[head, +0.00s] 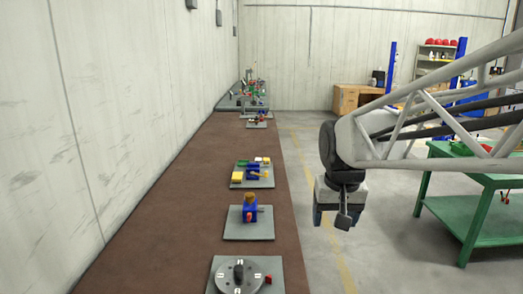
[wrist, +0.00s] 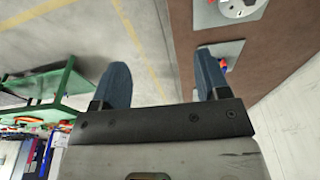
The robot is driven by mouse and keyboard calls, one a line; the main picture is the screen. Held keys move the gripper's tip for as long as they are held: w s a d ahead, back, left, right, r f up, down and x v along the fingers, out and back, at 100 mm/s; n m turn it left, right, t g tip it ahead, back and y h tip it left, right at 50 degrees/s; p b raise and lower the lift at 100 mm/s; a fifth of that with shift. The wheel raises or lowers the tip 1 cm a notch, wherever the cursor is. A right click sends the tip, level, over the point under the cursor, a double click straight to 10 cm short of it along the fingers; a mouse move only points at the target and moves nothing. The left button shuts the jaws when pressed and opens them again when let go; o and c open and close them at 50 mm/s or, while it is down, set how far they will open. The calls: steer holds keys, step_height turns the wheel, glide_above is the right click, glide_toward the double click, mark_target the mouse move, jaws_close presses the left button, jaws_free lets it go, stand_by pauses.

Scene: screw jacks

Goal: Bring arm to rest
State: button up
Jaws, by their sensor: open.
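My gripper (wrist: 165,78) shows in the wrist view with its two blue fingers apart and nothing between them. In the head view my gripper (head: 332,218) hangs pointing down over the grey floor, right of the brown bench top (head: 205,190) and apart from it. My arm reaches in from the right edge. The gripper touches nothing that I can see.
Grey plates stand along the bench: one with a round dial (head: 240,276), one with a blue block (head: 249,214), one with yellow and blue blocks (head: 253,173). A green table (head: 480,205) stands at the right. The floor between is clear.

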steer(key=s+d+f, duration=0.1)
steer(key=s+f, duration=0.2)
steer(key=s, duration=0.6)
steer(key=s+d+f, duration=0.1)
steer(key=s+f, duration=0.2)
steer(key=s, duration=0.5)
steer(key=shift+s+d+f+t, duration=0.25)
steer(key=shift+s+d+t, duration=0.05)
steer(key=shift+s+d, duration=0.1)
steer(key=w+a+r+n, duration=0.1)
steer(key=w+r, duration=0.2)
steer(key=w, duration=0.5)
steer(key=w+a+r+n, duration=0.2)
steer(key=w+r, duration=0.1)
steer(key=w, duration=0.6)
steer(key=n+g, duration=0.3)
steer(key=n, duration=0.5)
glide_above(250, 194)
steer(key=f, duration=1.4)
steer(key=shift+s+d+f, duration=0.15)
steer(key=shift+s+f, duration=0.15)
steer(key=shift+s, duration=0.1)
steer(key=shift+w+a+f, duration=0.2)
steer(key=shift+w+f, duration=0.05)
steer(key=shift+w, duration=0.1)
